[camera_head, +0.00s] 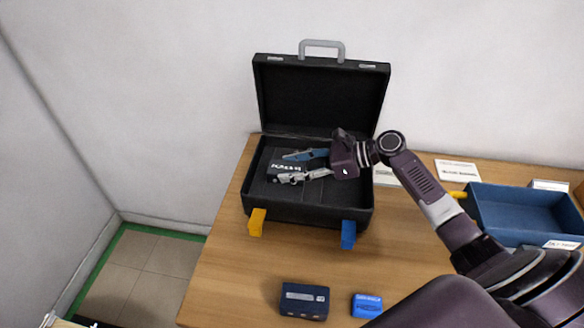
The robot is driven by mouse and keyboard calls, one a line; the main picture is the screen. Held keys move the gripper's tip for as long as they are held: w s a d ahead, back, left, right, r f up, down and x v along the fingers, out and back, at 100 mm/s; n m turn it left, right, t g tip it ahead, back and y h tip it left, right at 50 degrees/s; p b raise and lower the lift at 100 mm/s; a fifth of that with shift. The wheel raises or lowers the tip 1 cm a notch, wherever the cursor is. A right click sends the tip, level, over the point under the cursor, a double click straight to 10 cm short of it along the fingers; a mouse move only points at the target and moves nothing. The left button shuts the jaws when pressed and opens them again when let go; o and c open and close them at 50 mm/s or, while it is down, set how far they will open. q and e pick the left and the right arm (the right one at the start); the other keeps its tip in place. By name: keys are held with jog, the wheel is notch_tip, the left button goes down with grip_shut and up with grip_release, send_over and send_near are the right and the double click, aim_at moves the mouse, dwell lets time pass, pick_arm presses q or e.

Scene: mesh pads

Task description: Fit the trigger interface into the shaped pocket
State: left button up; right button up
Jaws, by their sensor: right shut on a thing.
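A black case (321,100) stands open on the wooden table, its lid upright at the back. Dark lining with compartments shows inside. My right gripper (287,167) reaches in from the right over the case's interior. It is shut on a small dark block with white lettering (286,168), which I take to be the trigger interface. The block is in the left half of the case. I cannot tell whether it touches the lining or is seated in a pocket. The pocket's outline is hidden by the gripper and block. My left gripper is not in view.
Yellow (257,222) and blue (348,234) blocks are at the case's front edge. A navy box (304,301) and a small blue box (367,305) lie in front. A blue tray (478,212) is at right. The table left of the navy box is clear.

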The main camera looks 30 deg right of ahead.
dwell(0.3)
jog(key=o, duration=1.5)
jog(key=shift+f, duration=0.15)
jog(key=shift+c, duration=0.2)
jog(key=shift+s+d+r, duration=0.15)
jog(key=shift+r, duration=0.15)
jog(key=p+v, duration=0.7)
jog(key=v, duration=0.3)
jog(key=shift+s+d+r, duration=0.1)
jog(key=shift+s, duration=0.05)
jog(key=shift+s+d+r+p, duration=0.1)
jog(key=shift+s+d+p, duration=0.3)
jog(key=shift+d, duration=0.1)
jog(key=shift+w, duration=0.1)
